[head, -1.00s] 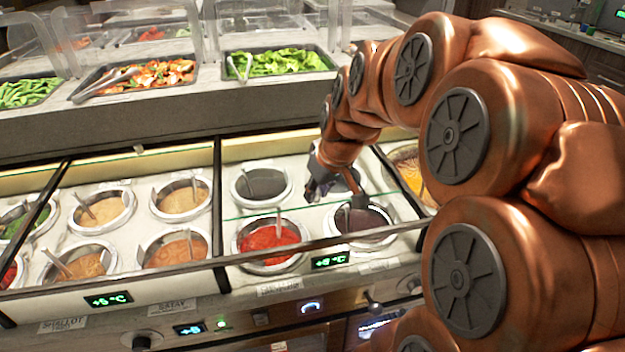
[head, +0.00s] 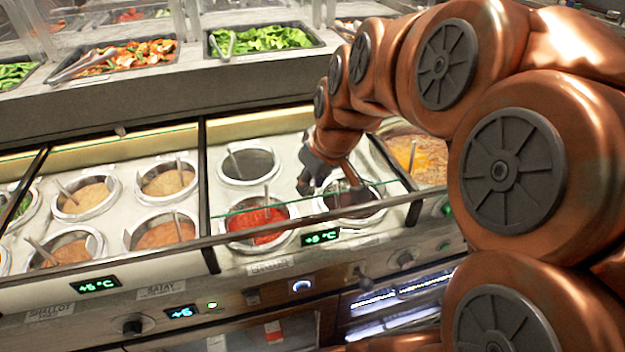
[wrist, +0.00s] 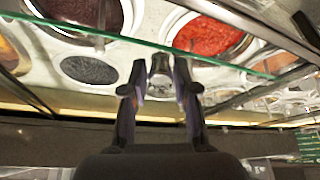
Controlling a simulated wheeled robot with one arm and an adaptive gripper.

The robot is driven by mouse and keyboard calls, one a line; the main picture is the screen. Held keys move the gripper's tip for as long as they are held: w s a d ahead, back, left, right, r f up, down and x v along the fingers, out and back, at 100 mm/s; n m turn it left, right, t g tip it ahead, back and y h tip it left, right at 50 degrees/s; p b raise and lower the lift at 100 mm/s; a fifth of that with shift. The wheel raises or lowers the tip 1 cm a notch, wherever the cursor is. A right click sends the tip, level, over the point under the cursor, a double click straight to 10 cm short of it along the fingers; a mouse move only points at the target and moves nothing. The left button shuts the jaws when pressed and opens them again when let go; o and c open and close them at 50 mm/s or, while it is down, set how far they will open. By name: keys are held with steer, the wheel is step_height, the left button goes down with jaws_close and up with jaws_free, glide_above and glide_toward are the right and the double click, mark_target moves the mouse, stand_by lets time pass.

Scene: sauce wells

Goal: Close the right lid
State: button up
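The right lid is a clear glass pane in a dark frame; its green glass edge (head: 292,203) runs across the right group of sauce wells. The dark front bar (head: 262,238) runs below that edge. My gripper (head: 322,188) is over these wells, close to the glass edge, partly hidden by its own wrist. In the wrist view, the two dark fingers (wrist: 160,72) stand apart with a gap between them. A grey metal piece shows in that gap; I cannot tell whether it is touched. The green edge (wrist: 245,68) passes just beyond the fingertips.
A red sauce well (head: 257,225) and a dark well (head: 248,165) lie left of my gripper. A dark divider (head: 203,180) separates the left wells. Salad trays (head: 262,40) stand on the raised shelf behind. Knobs and displays line the front panel (head: 225,290).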

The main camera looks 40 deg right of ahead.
steer(key=shift+o, duration=0.2)
steer(key=v, duration=1.2)
steer(key=shift+c, duration=0.3)
